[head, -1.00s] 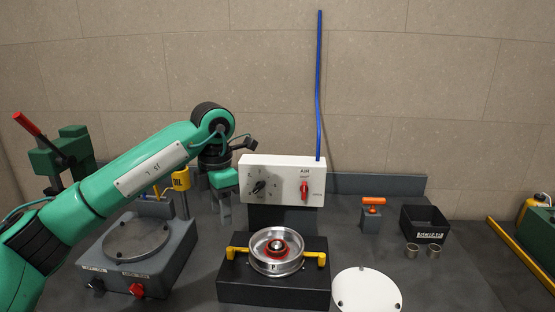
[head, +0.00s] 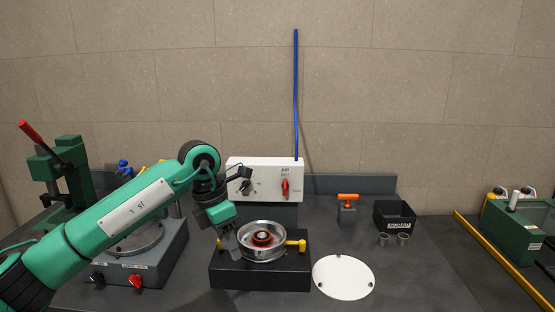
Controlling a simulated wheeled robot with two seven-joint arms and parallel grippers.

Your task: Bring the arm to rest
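My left arm comes in from the left, green with black joints. My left gripper (head: 229,243) points down at the left edge of a silver round metal part (head: 262,254) with a red ring in its middle. The part sits on a black block (head: 287,274) with yellow clamps. The gripper overlaps the left clamp in the view; I cannot tell whether it touches anything. Its fingers are seen nearly edge-on, so their opening is unclear. My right gripper does not show.
A white control box (head: 262,176) with a red knob stands behind. A grey round-plate fixture (head: 166,261) and a green lever press (head: 64,172) are at left. A white disc (head: 343,277), an orange-handled tool (head: 348,205), a black bin (head: 395,215) and a green machine (head: 520,230) are at right.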

